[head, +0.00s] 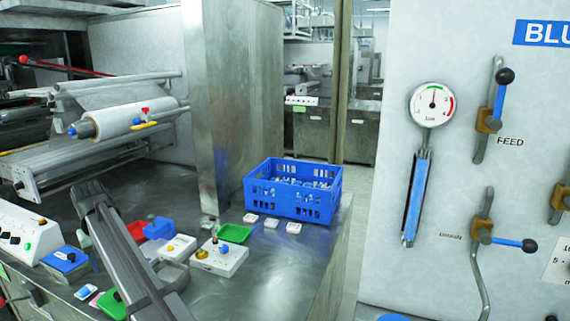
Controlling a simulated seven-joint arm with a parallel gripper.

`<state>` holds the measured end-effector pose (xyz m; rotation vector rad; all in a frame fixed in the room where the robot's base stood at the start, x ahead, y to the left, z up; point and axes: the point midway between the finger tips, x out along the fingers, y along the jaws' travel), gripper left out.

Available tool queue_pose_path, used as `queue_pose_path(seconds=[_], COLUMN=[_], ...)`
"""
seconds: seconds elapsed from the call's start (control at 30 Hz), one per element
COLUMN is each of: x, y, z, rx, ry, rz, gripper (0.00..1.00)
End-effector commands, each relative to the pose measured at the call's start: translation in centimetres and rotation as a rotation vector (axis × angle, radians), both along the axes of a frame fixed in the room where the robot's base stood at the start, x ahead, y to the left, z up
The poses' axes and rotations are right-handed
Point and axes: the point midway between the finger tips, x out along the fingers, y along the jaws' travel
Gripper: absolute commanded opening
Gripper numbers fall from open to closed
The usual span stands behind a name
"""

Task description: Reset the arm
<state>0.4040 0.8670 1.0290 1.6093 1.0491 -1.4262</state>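My gripper (91,194) is at the far end of my dark grey arm, which reaches up from the bottom edge in the left half of the head view.
A blue crate (293,191) with small items stands on the worktop (285,255). A white switch box (219,257) and green tray (234,233) lie right of my arm. A film roll (135,117) is behind. The right panel carries a gauge (432,104) and levers (497,105).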

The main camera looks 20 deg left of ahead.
Motion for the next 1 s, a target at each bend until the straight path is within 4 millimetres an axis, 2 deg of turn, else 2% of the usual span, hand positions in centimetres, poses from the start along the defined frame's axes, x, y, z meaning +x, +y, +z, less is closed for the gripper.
queue_pose_path(seconds=[0.2, 1.0], x=[-0.2, 11.0], y=[-0.6, -6.9], z=[0.1, 2.6], rx=[-0.017, 0.005], ry=[0.005, 0.004], rz=[0.154, 0.044], gripper=[0.56, 0.56])
